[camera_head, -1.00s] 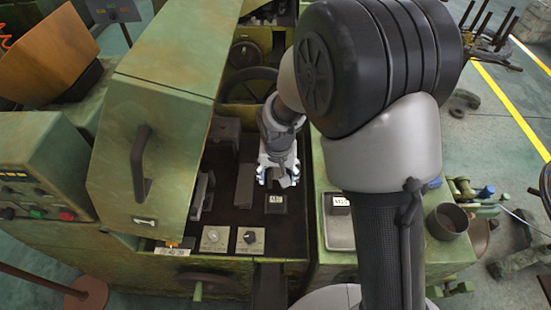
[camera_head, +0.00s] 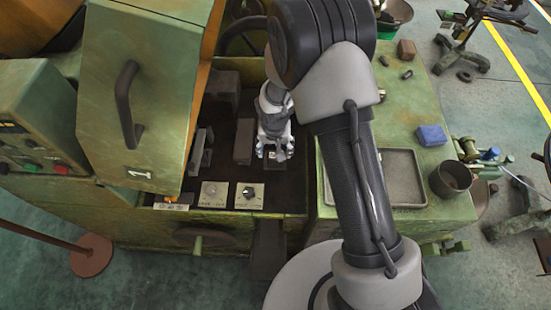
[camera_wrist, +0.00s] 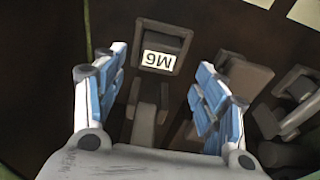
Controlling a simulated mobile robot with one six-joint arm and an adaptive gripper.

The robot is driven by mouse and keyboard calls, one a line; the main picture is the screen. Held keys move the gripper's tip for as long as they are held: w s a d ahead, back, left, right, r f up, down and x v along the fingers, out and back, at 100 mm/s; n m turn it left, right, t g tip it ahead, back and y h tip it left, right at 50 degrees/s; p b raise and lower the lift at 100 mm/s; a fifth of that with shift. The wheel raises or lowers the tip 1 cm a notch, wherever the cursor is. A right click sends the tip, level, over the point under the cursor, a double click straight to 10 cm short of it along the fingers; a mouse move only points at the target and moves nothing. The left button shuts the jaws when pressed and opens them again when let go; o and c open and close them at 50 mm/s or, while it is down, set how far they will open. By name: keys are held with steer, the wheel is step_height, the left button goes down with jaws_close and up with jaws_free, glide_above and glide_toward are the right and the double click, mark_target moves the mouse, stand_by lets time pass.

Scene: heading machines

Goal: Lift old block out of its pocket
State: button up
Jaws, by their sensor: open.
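The old block (camera_wrist: 158,54) is dark with a white label reading M6, seen upside down in the wrist view. It sits in its pocket in the dark machine bed; in the head view the gripper partly hides it. My gripper (camera_head: 273,150) is above the block, pointing down. In the wrist view my gripper (camera_wrist: 160,72) is open, its two blue-padded fingers apart to the left and right. The block shows between and beyond the fingertips, and nothing is held.
The raised green cover (camera_head: 150,90) stands left of the bed. Two knob plates (camera_head: 213,195) are at its front. Dark fixtures (camera_head: 199,150) stand left of the gripper.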

mark_target(275, 158)
steer(key=f, duration=0.1)
steer(key=f+b, duration=0.1)
steer(key=f, duration=0.3)
steer(key=shift+w+d, duration=0.1)
steer(key=shift+w, duration=0.25)
steer(key=shift+r, duration=0.1)
steer(key=shift+c, duration=0.2)
jaws_close()
